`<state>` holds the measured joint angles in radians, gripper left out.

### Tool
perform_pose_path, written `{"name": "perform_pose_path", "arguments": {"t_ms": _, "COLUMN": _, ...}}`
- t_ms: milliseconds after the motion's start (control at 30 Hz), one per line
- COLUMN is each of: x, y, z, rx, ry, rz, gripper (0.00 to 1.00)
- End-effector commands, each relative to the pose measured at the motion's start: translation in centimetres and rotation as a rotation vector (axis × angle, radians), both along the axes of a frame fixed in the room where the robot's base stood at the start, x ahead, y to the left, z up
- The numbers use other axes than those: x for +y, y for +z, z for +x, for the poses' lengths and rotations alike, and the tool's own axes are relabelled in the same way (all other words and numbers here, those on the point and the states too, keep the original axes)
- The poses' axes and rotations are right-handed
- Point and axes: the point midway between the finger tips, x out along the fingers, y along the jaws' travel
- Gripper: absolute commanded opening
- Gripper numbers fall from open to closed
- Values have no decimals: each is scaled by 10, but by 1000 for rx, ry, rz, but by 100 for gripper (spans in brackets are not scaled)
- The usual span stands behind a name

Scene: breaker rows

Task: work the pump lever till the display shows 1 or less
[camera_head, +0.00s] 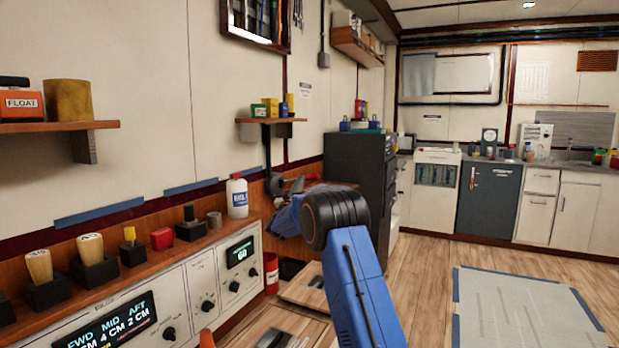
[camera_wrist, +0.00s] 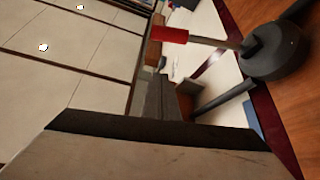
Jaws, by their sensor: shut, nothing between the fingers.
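The pump lever shows in the wrist view as a red grip (camera_wrist: 168,35) on a metal rod that runs to a dark round hub (camera_wrist: 273,52). In the head view the hub (camera_head: 274,184) appears small on the wood-panelled wall, partly behind my blue arm. My gripper (camera_wrist: 158,128) fills the bottom of the wrist view, shut and empty, apart from the red grip. Its fingertips are hard to make out in the head view. A display (camera_head: 103,328) on the white console reads FWD, MID, AFT, with 4 CM under MID and 2 CM under AFT; the FWD figure is cut off.
A second, green display (camera_head: 240,252) reads about 60. Stamp-like handles (camera_head: 90,250) and a white bottle (camera_head: 237,196) stand on the console ledge. A dark cabinet (camera_head: 360,175) stands beyond my arm. A red bucket (camera_head: 271,270) is on the floor.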

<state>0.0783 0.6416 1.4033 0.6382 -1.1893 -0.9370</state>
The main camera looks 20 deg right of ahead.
Motion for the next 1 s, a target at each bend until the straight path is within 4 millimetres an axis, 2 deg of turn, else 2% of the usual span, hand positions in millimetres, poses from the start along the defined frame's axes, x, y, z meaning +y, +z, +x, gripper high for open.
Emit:
{"name": "perform_pose_path", "arguments": {"t_ms": 167, "x": -6, "y": 5, "z": 6, "rx": -1, "ry": -1, "rz": -1, "gripper": 0}}
{"name": "perform_pose_path", "arguments": {"t_ms": 500, "x": -38, "y": 30, "z": 39, "rx": -1, "ry": -1, "rz": 0, "gripper": 0}}
{"name": "perform_pose_path", "arguments": {"t_ms": 867, "x": -61, "y": 50, "z": 63, "rx": -1, "ry": 0, "rz": -1, "gripper": 0}}
{"name": "perform_pose_path", "arguments": {"t_ms": 1000, "x": -65, "y": 35, "z": 62, "rx": 2, "ry": 0, "rz": 1, "gripper": 0}}
